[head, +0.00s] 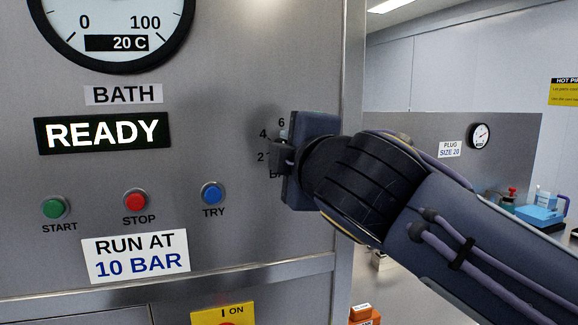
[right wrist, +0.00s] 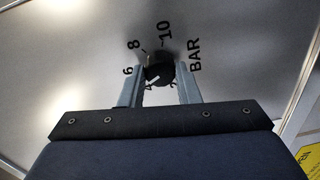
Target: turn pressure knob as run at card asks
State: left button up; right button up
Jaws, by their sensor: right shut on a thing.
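The card (head: 135,256) on the steel panel reads RUN AT 10 BAR. In the right wrist view the dark round pressure knob (right wrist: 160,69) sits on the panel between my right gripper's (right wrist: 161,76) two fingers. The fingers are shut on it. Marks 6, 8 and 10 and the word BAR show around it; lower marks are partly covered. A white pointer line shows on the knob's lower left in that view, but its exact reading is unclear. In the head view my right gripper (head: 284,151) hides the knob, with 2, 4 and 6 visible left of it. My left gripper is not in view.
The panel also bears a green START button (head: 55,207), a red STOP button (head: 135,201), a blue TRY button (head: 212,193), a READY display (head: 103,133) and a round gauge (head: 112,22) reading 20 C. A bench with blue items (head: 540,215) stands at the right.

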jog(key=m+b, duration=0.6)
jog(key=m, duration=0.7)
jog(key=m+b, duration=0.6)
jog(key=m, duration=0.7)
jog(key=shift+f+y, duration=0.2)
jog(key=shift+y, duration=0.2)
jog(key=shift+m, duration=0.4)
jog(key=o, duration=1)
jog(key=shift+c, duration=0.2)
jog(key=shift+r, duration=0.1)
jog(key=shift+s+d, duration=0.1)
